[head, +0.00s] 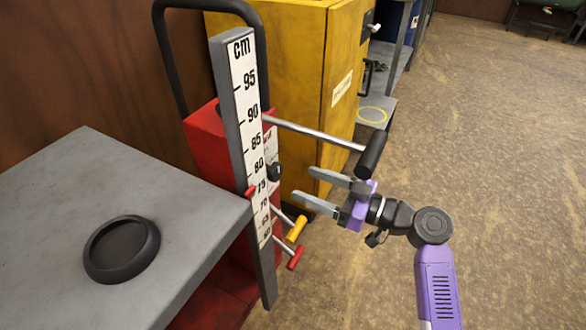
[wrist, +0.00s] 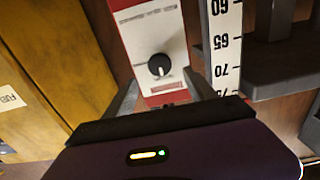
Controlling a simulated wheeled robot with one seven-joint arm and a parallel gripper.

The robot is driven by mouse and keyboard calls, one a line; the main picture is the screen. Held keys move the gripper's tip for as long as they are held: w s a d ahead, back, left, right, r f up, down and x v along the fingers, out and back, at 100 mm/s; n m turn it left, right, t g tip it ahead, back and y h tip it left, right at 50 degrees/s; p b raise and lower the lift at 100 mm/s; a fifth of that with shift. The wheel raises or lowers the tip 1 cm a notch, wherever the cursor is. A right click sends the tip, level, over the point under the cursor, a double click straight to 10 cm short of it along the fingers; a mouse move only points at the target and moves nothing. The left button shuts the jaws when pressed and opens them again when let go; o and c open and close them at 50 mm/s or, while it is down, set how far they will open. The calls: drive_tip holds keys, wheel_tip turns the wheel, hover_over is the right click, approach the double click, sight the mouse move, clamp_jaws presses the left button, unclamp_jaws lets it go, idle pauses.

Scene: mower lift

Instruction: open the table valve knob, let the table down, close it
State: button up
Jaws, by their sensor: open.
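The grey lift table (head: 190,190) stands at the left, its near right corner beside the lower numbers of the cm scale (head: 248,110). The valve knob (head: 274,172) is small and black on the red lift body (head: 205,140). In the wrist view the knob (wrist: 158,65) sits on a white panel, its white mark pointing down. My gripper (head: 301,187) is open and empty, with its fingers pointed at the knob. In the wrist view the fingers of my gripper (wrist: 162,95) lie left and right below the knob, apart from it.
A rod with a black grip (head: 371,155) sticks out above my gripper. A yellow handle (head: 296,229) and a red handle (head: 296,257) stick out below. A yellow cabinet (head: 290,60) stands behind. A black round dish (head: 121,249) lies on the table. Floor at right is clear.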

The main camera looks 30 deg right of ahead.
sight(279, 173)
drive_tip(key=shift+b+x, duration=0.55)
drive_tip(key=shift+x, duration=3.35)
drive_tip(key=shift+c, duration=0.5)
drive_tip(key=c, duration=1.3)
